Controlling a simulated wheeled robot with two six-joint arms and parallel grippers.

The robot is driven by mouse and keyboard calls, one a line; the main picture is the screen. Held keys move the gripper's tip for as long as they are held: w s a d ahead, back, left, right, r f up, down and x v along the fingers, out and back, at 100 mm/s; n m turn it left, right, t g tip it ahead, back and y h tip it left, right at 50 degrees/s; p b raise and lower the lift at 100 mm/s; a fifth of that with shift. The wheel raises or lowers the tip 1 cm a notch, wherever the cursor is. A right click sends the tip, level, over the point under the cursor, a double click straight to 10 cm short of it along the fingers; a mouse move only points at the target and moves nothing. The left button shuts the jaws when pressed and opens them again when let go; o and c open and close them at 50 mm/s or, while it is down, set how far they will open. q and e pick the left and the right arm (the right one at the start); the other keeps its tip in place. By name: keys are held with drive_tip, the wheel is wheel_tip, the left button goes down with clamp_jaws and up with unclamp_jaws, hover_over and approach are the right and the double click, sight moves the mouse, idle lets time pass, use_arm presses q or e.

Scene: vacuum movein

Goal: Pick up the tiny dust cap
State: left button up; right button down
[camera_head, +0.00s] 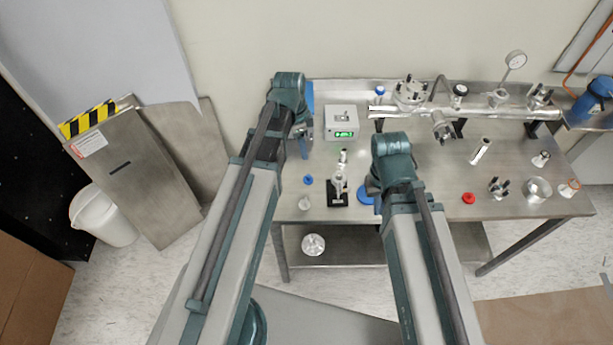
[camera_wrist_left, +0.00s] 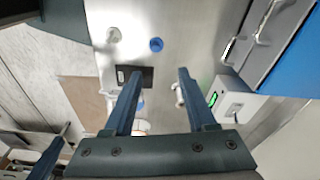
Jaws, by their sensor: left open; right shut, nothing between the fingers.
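A small round blue cap (camera_head: 308,180) lies on the steel table (camera_head: 435,165) near its left end. It also shows in the left wrist view (camera_wrist_left: 156,44), beyond my fingertips. A small red cap (camera_head: 468,198) lies near the front edge, right of my right arm. I cannot tell for certain which is the dust cap. My left gripper (camera_head: 304,150) is over the table's left part, beyond the blue cap; in the left wrist view its two fingers (camera_wrist_left: 160,74) are apart with nothing held. My right gripper (camera_head: 372,187) is mostly hidden by its own wrist, shut and empty.
A metal fitting on a black base (camera_head: 338,198) stands right of the blue cap, with a small white piece (camera_head: 304,203) in front. A grey box with green display (camera_head: 342,122) and a long pipe assembly (camera_head: 470,112) stand behind. A blue disc (camera_head: 366,196) is partly covered.

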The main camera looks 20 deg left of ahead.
use_arm(q)
drive_tip(key=b, duration=0.8)
hover_over(309, 176)
drive_tip(key=a, duration=0.1)
drive_tip(key=f, duration=0.8)
drive_tip(key=shift+w+a+f, duration=0.15)
drive_tip(key=shift+w+f, duration=0.05)
drive_tip(key=shift+f, duration=0.05)
drive_tip(key=f+b, duration=0.4)
drive_tip(key=shift+s+d, duration=0.25)
drive_tip(key=shift+d, duration=0.15)
drive_tip(key=shift+d+f+b, duration=0.1)
drive_tip(key=shift+f+b, duration=0.5)
drive_tip(key=shift+b, duration=0.05)
drive_tip(key=shift+r, duration=0.15)
drive_tip(key=shift+c, duration=0.2)
clamp_jaws()
